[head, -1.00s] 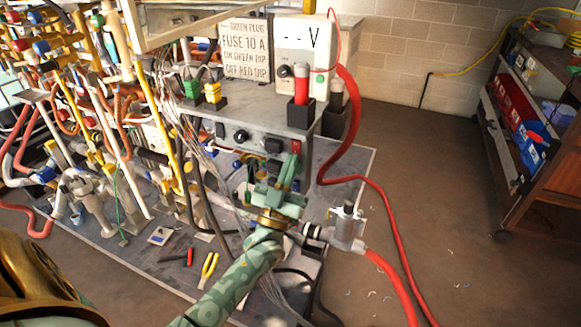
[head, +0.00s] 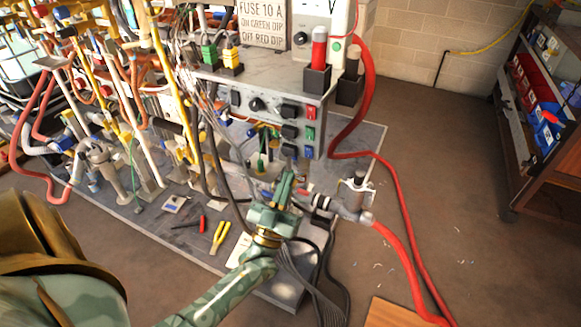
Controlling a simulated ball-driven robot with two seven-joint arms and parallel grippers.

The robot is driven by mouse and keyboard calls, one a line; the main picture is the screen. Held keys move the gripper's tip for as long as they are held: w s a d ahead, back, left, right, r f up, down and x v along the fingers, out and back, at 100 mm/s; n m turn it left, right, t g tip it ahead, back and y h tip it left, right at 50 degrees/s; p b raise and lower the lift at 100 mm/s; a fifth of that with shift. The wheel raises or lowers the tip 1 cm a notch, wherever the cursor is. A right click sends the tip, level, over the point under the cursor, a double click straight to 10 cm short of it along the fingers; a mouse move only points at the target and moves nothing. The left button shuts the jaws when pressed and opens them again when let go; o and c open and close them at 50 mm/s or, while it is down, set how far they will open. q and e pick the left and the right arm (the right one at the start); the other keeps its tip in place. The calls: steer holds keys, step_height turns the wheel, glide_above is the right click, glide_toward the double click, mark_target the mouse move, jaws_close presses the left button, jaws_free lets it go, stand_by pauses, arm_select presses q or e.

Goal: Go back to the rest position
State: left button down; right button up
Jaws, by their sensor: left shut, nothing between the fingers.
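My left gripper (head: 283,190) is green and shows at the lower middle of the head view. Its fingers are shut with nothing between them. It is in front of the grey control box (head: 275,92), below its row of switches, and looks apart from them. Black, red and blue switches (head: 309,133) sit on the box's front face. My right gripper is not in view.
A grey valve fitting (head: 355,194) with a thick red hose (head: 398,260) lies just right of my left gripper. Pipes crowd the left. A shelf cart (head: 540,120) stands at right, with open floor before it.

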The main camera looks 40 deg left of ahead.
arm_select(q)
steer(key=shift+s+f, duration=0.1)
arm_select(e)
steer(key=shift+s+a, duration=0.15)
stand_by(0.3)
